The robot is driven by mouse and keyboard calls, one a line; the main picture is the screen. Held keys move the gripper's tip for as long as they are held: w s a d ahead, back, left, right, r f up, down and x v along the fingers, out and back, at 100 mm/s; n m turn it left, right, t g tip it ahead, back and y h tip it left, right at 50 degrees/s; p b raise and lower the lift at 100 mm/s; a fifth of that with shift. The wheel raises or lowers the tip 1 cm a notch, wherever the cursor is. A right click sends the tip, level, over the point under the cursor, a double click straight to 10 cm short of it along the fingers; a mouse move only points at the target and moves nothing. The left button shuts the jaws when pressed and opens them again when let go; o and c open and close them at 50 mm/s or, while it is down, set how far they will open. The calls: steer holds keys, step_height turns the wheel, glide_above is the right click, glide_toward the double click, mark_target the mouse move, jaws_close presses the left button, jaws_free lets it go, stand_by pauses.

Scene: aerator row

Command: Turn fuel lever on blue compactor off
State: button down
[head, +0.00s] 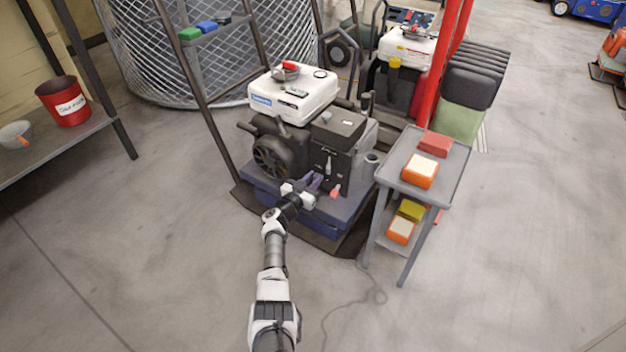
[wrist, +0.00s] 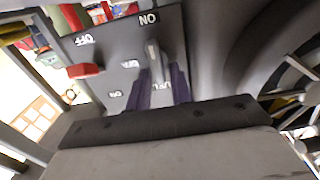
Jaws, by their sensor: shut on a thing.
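The blue compactor's engine block (head: 269,140) stands on a dark blue base, with a white tank on top. My gripper (head: 314,181), with purple fingers, is at the lower front of its dark control panel (head: 335,145). In the wrist view, my gripper (wrist: 162,85) is shut with its fingers on either side of a grey lever (wrist: 153,54). An upside-down ON is printed near the lever's far end. A red lever (wrist: 86,71) is to the left, below an upside-down OFF.
A grey cart (head: 408,190) with orange and yellow items stands close on the right. A red post (head: 443,70) and another machine (head: 405,48) are behind. A shelf with a red bucket (head: 63,101) is at the left. The floor in front is open, with a thin cable.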

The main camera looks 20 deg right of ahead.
steer(key=n, duration=0.3)
steer(key=n+p, duration=0.1)
steer(key=n, duration=0.3)
steer(key=w+f+n+p, duration=0.1)
steer(key=n, duration=0.3)
steer(key=shift+a, duration=0.35)
steer(key=n, duration=0.3)
steer(key=shift+f+n, duration=0.15)
steer(key=shift+n, duration=0.25)
steer(key=shift+f+n, duration=0.2)
steer(key=shift+n, duration=1.3)
